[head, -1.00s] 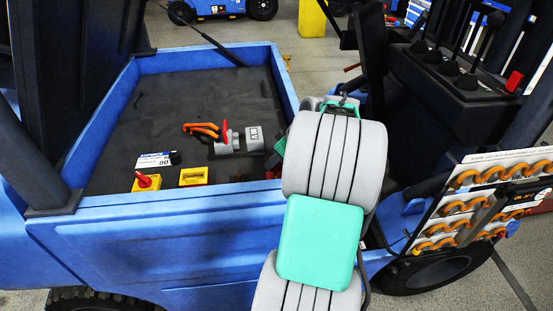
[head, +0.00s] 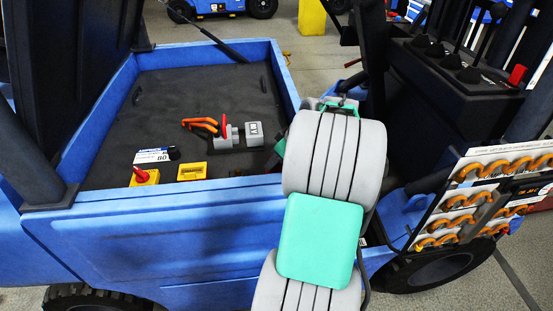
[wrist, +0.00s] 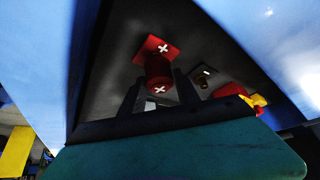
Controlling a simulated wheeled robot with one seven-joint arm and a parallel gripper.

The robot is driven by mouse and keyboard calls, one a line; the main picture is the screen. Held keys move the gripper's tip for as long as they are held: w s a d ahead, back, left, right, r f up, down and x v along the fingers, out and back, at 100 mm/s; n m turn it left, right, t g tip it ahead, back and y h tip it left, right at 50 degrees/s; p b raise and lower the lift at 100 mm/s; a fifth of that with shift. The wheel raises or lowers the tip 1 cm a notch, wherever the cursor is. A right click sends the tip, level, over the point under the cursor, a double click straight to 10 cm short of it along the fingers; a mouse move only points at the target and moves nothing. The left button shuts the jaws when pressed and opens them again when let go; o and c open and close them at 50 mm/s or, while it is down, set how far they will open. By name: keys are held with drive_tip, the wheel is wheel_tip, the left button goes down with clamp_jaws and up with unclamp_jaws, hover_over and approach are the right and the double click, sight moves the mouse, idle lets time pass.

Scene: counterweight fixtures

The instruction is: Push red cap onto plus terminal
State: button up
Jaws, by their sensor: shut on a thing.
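In the wrist view the red cap (wrist: 158,71) is a short red cylinder with a white plus mark on its near end. The dark fingers of my gripper (wrist: 157,89) stand on either side of it and are shut on it. Just beyond it is a red square piece (wrist: 160,46) with another white plus mark. I cannot tell whether the cap and this piece touch. In the head view my own arm covers the gripper's fingers and the cap.
The blue-walled bay (head: 190,193) has a dark floor. On it are a red knob on a yellow base (head: 143,175), a yellow frame (head: 191,172), a white label (head: 152,156) and a grey connector with an orange handle (head: 240,135). In the wrist view a metal post (wrist: 203,76) stands close right.

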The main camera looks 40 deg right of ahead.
drive_tip(key=shift+f+b, duration=0.8)
drive_tip(key=shift+f, duration=0.2)
idle(0.5)
drive_tip(key=o, duration=0.9)
drive_tip(key=shift+s+r, duration=0.1)
drive_tip(key=shift+r, duration=0.05)
